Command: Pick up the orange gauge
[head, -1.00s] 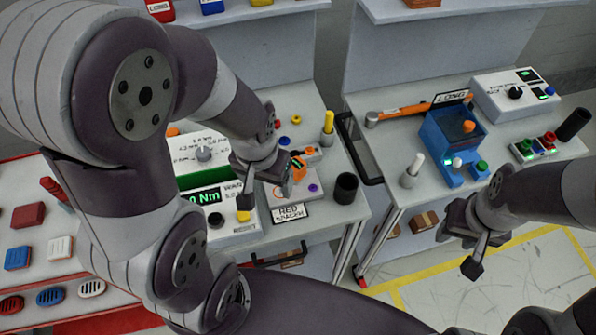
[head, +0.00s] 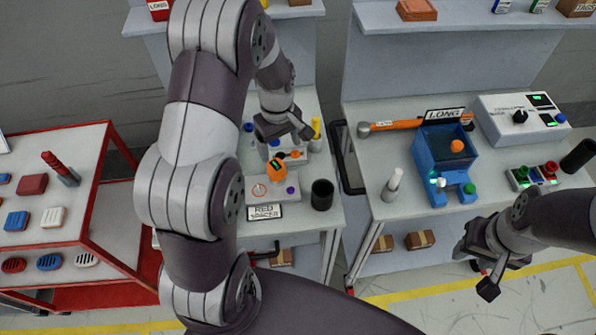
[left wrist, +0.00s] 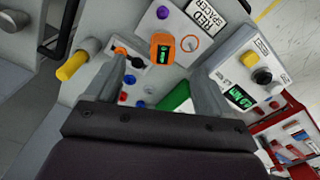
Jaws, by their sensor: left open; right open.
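The orange gauge (head: 278,169), with a small dark green-lit display, stands on a light grey fixture plate (head: 262,199) on the left bench, behind the RED SPACER label. It also shows in the left wrist view (left wrist: 162,48), ahead of and between the fingertips. My left gripper (head: 283,132) is above the bench, just behind the gauge in the head view. In the left wrist view its two fingers (left wrist: 162,82) are apart with nothing between them. My right gripper (head: 478,270) is open and empty, in front of the right bench.
A black cup (head: 322,195) and a yellow-topped post (head: 316,130) stand right of the gauge. The right bench holds a blue fixture (head: 440,160), an orange-handled tool (head: 400,125) and a control box (head: 520,116). A red-framed rack (head: 95,235) stands at left.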

